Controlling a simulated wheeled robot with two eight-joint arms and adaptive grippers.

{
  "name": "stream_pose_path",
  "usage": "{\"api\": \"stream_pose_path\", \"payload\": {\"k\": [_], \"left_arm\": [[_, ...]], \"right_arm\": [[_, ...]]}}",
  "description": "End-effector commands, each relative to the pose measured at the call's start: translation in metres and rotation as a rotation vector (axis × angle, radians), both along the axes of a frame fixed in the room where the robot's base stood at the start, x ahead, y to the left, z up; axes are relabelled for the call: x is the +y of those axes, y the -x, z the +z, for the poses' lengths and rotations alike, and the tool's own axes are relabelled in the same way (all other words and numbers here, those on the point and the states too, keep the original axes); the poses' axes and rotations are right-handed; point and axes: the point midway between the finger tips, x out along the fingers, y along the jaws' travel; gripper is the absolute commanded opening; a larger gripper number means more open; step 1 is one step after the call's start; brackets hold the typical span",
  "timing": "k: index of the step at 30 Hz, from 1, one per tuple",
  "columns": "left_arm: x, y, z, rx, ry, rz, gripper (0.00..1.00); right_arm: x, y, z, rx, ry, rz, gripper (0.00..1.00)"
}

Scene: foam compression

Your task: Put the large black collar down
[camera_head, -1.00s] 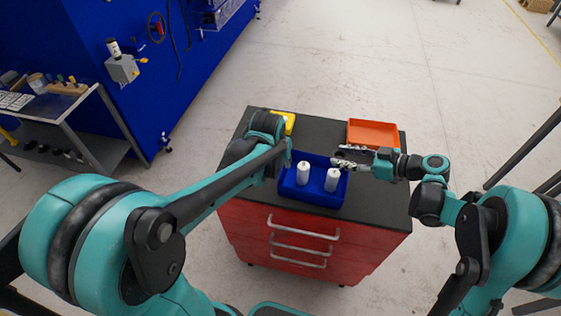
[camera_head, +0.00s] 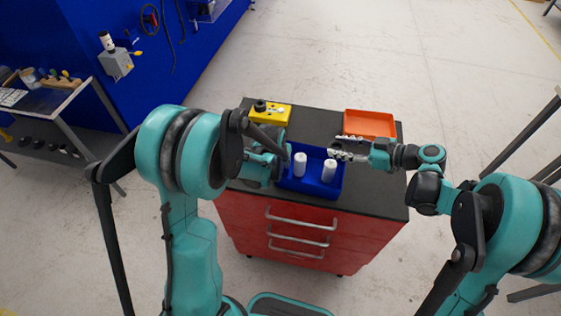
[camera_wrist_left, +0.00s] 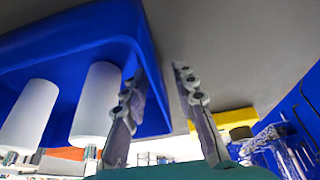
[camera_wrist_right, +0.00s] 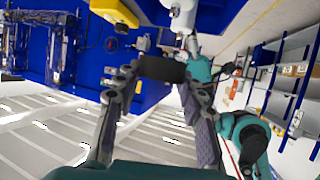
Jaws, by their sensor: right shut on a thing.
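The large black collar (camera_wrist_right: 162,68) is a short dark ring or cylinder held between the fingertips of my right gripper (camera_wrist_right: 160,75) in the right wrist view. In the head view my right gripper (camera_head: 338,147) is in the air by the right side of the blue bin (camera_head: 338,190), its fingers pointing left. The collar is hard to make out there. My left gripper (camera_wrist_left: 157,78) is open and empty beside the blue bin in the left wrist view. In the head view it is largely hidden by its own arm at the bin's left edge.
Two white cylinders (camera_head: 299,165) (camera_head: 329,170) stand in the blue bin. A yellow block (camera_head: 270,115) with a black part on top sits at the cabinet's back left. An orange tray (camera_head: 372,120) is at the back right. The dark cabinet top (camera_head: 315,122) is bare between them.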

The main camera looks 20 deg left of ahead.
Motion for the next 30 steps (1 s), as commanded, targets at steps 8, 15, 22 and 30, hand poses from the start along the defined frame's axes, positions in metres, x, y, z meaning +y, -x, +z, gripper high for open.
{"api": "stream_pose_path", "payload": {"k": [8,15,22,30], "left_arm": [[0.000,0.000,0.000,0.000,0.000,0.000,0.01],[0.000,0.000,0.000,0.000,0.000,0.000,0.00],[0.000,0.000,0.000,0.000,0.000,0.000,0.00],[0.000,0.000,0.000,0.000,0.000,0.000,0.00]], "right_arm": [[0.000,0.000,0.000,0.000,0.000,0.000,0.11],[0.000,0.000,0.001,0.000,0.000,-0.001,0.11],[0.003,0.002,0.028,-0.001,-0.001,-0.094,0.11],[0.001,0.003,0.054,-0.004,-0.009,-0.223,0.11]]}}
